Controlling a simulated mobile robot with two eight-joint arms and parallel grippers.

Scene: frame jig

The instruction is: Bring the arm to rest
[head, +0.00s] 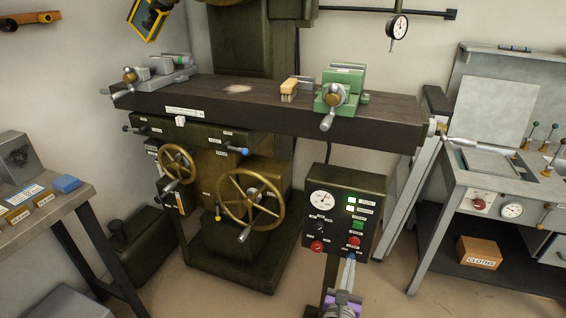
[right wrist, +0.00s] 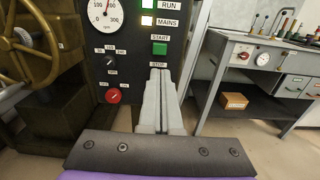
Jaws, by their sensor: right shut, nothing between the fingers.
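My right gripper (head: 350,260) shows at the bottom of the head view, in front of the lower part of the dark control panel (head: 335,215). In the right wrist view its two grey fingers (right wrist: 158,75) are together, with nothing between them. The fingertips lie just below the green START button (right wrist: 159,48) in that picture and cover the place under the STOP label. In the head view the red stop button (head: 354,241) shows just above the fingertips. I cannot tell whether they touch the panel. My left gripper is not in view.
The milling machine's long table (head: 220,100) carries a green vise (head: 342,88). Brass handwheels (head: 250,199) stick out left of the panel. A grey bench (head: 500,190) with a cloths box (head: 478,252) stands right, another bench (head: 50,215) left. Floor shows between panel and right bench.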

